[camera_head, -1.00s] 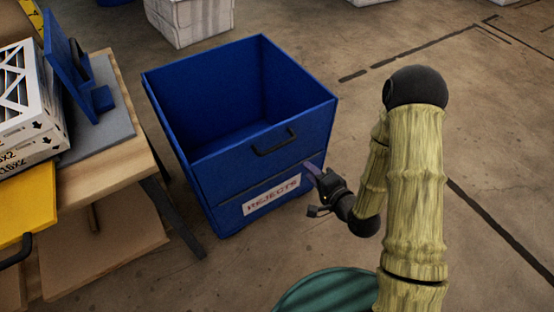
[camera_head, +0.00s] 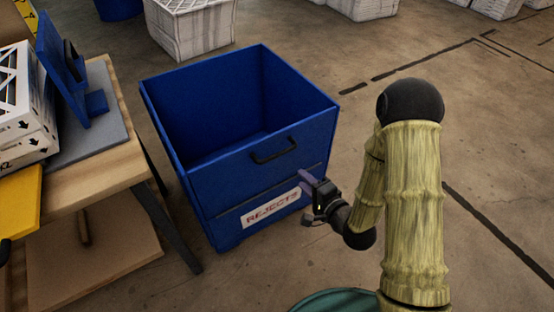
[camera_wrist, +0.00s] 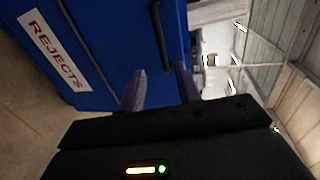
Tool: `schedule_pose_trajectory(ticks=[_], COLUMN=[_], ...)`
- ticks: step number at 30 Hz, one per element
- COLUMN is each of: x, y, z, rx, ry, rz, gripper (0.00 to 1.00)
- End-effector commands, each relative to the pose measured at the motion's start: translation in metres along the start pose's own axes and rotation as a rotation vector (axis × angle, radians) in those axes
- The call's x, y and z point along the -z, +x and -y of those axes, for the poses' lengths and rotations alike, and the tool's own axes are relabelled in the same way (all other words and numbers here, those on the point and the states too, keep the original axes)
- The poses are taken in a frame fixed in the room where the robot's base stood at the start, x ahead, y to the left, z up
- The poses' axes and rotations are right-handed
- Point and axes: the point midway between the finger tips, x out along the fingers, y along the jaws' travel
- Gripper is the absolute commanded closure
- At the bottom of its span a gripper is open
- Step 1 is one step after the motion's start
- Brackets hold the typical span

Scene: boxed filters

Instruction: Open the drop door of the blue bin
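The blue bin (camera_head: 225,215) stands on the floor, open at the top and empty as far as I see. Its front has an upper door panel (camera_head: 225,178) with a black bar handle (camera_head: 273,151); the panel is upright and closed. A white REJECTS label (camera_head: 271,208) is below it. My gripper (camera_head: 308,184) is in front of the bin's lower right, below and right of the handle. In the wrist view, its two purple fingers (camera_wrist: 160,88) are apart with nothing between them, and the handle (camera_wrist: 161,36) is ahead of them, not touching.
A wooden workbench (camera_head: 112,168) stands left of the bin, with white boxed filters (camera_head: 22,105), a blue stand (camera_head: 68,65) and a yellow tray (camera_head: 18,205). White crates (camera_head: 190,28) stand behind. The floor to the right is clear.

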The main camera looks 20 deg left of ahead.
Motion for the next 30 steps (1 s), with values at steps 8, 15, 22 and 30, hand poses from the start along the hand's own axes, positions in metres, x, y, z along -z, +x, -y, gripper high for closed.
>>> schedule_pose_trajectory(ticks=[8, 15, 22, 30], x=[-0.002, -0.002, -0.001, -0.001], y=[0.031, 0.073, 0.114, 0.149], z=[0.000, 0.000, 0.000, 0.000], rx=[0.004, 0.004, 0.004, 0.001], ry=[-0.003, -0.001, -0.002, 0.000], rz=[0.002, 0.001, 0.001, 0.000], gripper=[0.66, 0.66, 0.66, 0.66])
